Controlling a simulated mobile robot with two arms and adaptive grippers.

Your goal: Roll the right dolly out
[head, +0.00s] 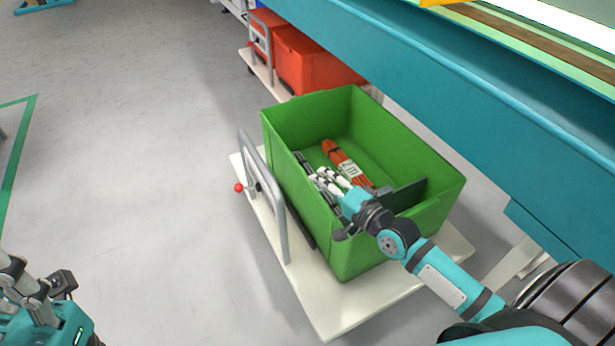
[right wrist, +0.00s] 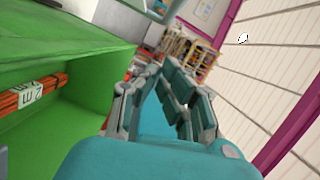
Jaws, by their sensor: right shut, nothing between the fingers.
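A white dolly (head: 335,298) stands on the floor beside the teal bench, with a green crate (head: 435,208) on it. An orange cable bundle (head: 338,154) with a white label lies in the crate and also shows in the right wrist view (right wrist: 38,92). My right gripper (head: 318,177) is shut and empty over the crate, and its fingertips meet in the right wrist view (right wrist: 168,72). My left gripper (head: 50,284) is at the bottom left, well apart from the dolly.
The teal bench (head: 440,90) runs along the dolly's far right side. Another dolly (head: 262,70) with red crates (head: 308,65) stands behind, partly under the bench. The grey floor left of the dolly is free, with a green floor line (head: 17,160) at the edge.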

